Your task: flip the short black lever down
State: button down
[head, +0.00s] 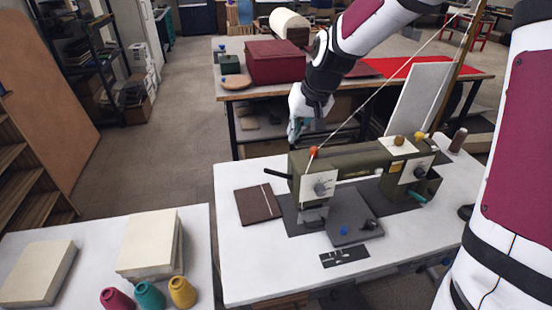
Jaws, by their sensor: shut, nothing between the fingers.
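An olive-green sewing machine (350,160) stands on a white table (250,277). A short black lever (276,174) sticks out to the left from the machine's head end, beside a white plate with a round dial (320,187). It looks close to level, tilted slightly. My gripper (294,137) hangs at the head end, above and behind the lever in the picture. Its fingers are shut and empty, pointing down. It appears apart from the lever, though the depth between them is hard to judge.
An orange knob (314,150) with a taut thread tops the machine near my gripper. A dark red booklet (258,204) lies left of the machine. A teal-tipped lever (415,197) is at its right end. A dark red box (275,62) stands on the table behind.

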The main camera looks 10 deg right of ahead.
send_over(279, 174)
notch_tip(279, 174, down, 11)
jog(key=shift+d+f, duration=0.1)
jog(key=shift+f, duration=0.1)
jog(key=shift+w+a+f, duration=0.25)
jog(key=shift+a+f, duration=0.1)
jog(key=shift+f, duration=0.25)
